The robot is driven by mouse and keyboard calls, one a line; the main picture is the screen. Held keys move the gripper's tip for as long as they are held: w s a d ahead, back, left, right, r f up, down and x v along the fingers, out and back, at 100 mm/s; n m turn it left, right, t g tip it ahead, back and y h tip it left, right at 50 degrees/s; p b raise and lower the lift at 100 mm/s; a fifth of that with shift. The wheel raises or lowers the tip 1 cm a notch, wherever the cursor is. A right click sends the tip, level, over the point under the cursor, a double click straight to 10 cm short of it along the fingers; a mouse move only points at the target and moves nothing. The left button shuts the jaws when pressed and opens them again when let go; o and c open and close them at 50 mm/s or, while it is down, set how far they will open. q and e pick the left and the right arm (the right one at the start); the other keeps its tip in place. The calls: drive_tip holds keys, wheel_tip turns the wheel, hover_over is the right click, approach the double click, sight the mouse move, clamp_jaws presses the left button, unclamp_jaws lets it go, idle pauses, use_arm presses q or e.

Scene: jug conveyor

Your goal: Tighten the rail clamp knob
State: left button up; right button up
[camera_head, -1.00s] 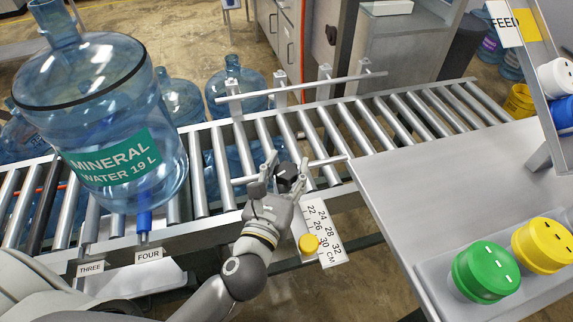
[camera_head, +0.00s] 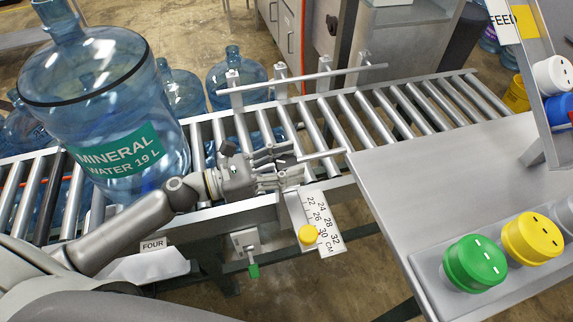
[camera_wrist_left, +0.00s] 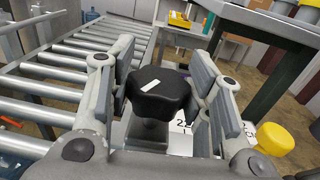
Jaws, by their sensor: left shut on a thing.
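The black lobed rail clamp knob (camera_wrist_left: 158,96) with a white mark sits between the two fingers of my left gripper (camera_wrist_left: 160,90) in the left wrist view. In the head view my left gripper (camera_head: 280,170) is shut on it at the near side of the conveyor, and its fingers hide most of the knob. The near guide rail (camera_head: 320,155) ends by the gripper. A centimetre scale plate (camera_head: 326,222) with a yellow knob (camera_head: 310,235) lies just below right of the gripper. My right gripper is not in view.
A large blue water jug (camera_head: 110,100) stands on the roller conveyor (camera_head: 390,115) at left. A grey table (camera_head: 440,190) with green (camera_head: 474,263) and yellow caps (camera_head: 532,238) is at right. A far guide rail (camera_head: 300,77) runs along the rollers.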

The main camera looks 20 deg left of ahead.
sight(287, 163)
use_arm(q)
drive_tip(key=m+g+h+b, duration=0.1)
drive_tip(key=m+g, duration=0.1)
drive_tip(key=g, duration=0.2)
drive_tip(key=m+g+h+b, duration=0.2)
drive_tip(key=m+g, duration=0.1)
drive_tip(key=g, duration=0.1)
drive_tip(key=shift+w+m, duration=0.2)
drive_tip(key=shift+m, duration=0.1)
drive_tip(key=m+g+b, duration=0.1)
drive_tip(key=m+g, duration=0.3)
drive_tip(key=g, duration=0.2)
drive_tip(key=shift+b, duration=0.35)
drive_tip(key=shift+s+m+g+y+b, duration=0.15)
drive_tip(key=shift+m+g+y+b, duration=0.2)
drive_tip(key=shift+m+g, duration=1.1)
drive_tip(key=shift+n+g, duration=0.25)
drive_tip(key=shift+g, duration=0.2)
drive_tip(key=o, duration=1)
drive_tip(key=shift+d, duration=0.1)
drive_tip(key=shift+o, duration=0.2)
wheel_tip(287, 163, up, 10)
